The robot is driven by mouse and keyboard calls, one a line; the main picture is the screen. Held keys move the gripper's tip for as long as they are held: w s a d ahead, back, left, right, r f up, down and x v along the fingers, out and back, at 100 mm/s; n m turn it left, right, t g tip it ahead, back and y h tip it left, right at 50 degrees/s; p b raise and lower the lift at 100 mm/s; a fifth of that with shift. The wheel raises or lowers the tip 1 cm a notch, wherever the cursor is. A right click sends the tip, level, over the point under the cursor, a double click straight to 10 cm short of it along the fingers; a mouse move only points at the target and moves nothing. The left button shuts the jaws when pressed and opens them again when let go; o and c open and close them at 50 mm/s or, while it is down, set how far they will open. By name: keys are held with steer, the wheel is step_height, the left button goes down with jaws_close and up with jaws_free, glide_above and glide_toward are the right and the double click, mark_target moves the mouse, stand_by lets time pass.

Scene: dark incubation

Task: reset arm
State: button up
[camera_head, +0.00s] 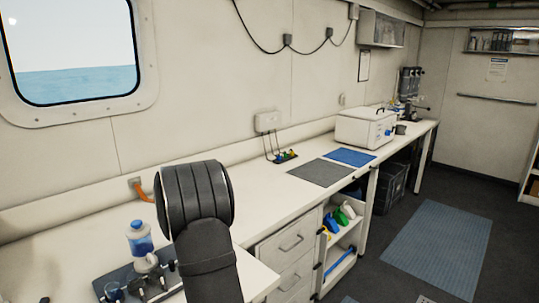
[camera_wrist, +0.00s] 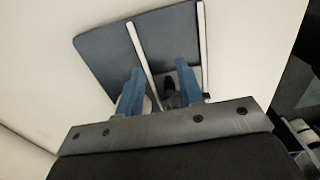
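My arm (camera_head: 205,230) rises in the foreground of the head view, over the near end of the bench. My gripper (camera_wrist: 160,84) shows in the wrist view with its two blue fingers apart. Nothing is clearly held between them. A dark grey board (camera_wrist: 105,55) with two pale strips lies beyond the fingers on a white surface. A small dark shape (camera_wrist: 170,88) shows between the fingers, too unclear to name.
A bottle with blue contents (camera_head: 139,240) stands left of my arm on the white bench (camera_head: 255,205). Grey (camera_head: 321,173) and blue (camera_head: 349,157) mats lie farther along. A white box-like device (camera_head: 362,130) stands beyond them. The bench between my arm and the mats is clear.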

step_height(320, 180, down, 4)
steer(key=shift+f, duration=0.2)
steer(key=s+a, duration=0.3)
steer(key=a, duration=0.1)
steer(key=shift+s+r, duration=0.2)
steer(key=shift+s, duration=0.2)
steer(key=w+d, duration=0.6)
